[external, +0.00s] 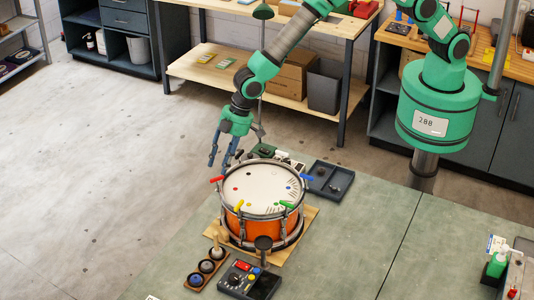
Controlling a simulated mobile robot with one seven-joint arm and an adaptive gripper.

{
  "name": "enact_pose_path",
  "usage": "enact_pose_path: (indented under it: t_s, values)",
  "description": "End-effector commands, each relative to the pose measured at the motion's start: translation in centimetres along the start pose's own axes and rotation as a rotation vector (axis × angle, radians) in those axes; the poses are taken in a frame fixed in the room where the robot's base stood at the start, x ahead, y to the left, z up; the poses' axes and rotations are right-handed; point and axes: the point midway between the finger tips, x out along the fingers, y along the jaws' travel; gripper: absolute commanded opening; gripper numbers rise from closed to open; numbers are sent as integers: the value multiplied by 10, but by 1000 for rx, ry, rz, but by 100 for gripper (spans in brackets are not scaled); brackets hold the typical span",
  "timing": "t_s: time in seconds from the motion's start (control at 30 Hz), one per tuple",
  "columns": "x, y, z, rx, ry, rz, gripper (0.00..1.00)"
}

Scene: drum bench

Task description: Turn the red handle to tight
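An orange drum (262,229) with a pale head stands on a wooden board on the bench. The red handle (216,179) sticks out at the left of its top rim. A blue handle (306,177), a green handle (287,204) and a yellow handle (239,205) sit elsewhere around the rim. My gripper (220,164) hangs fingers-down just above and behind the red handle, near the drum's back left edge. Its two blue-grey fingers are apart with nothing visible between them. No contact with the red handle shows.
A dark tray (330,181) lies right of the drum. A control box with a dial (248,281) and a wooden holder with round cups (207,267) stand in front. Small items sit behind the drum.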

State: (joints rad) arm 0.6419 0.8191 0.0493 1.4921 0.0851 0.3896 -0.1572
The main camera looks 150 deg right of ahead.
Motion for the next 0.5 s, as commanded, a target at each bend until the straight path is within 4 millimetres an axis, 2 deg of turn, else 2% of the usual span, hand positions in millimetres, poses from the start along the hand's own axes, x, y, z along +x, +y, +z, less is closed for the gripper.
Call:
enact_pose_path:
  t_s: [0.2, 0.5]
  values:
    - [-16, 0, 0, 0, 1, 0, 35]
    - [-21, 0, 0, 0, 1, 0, 35]
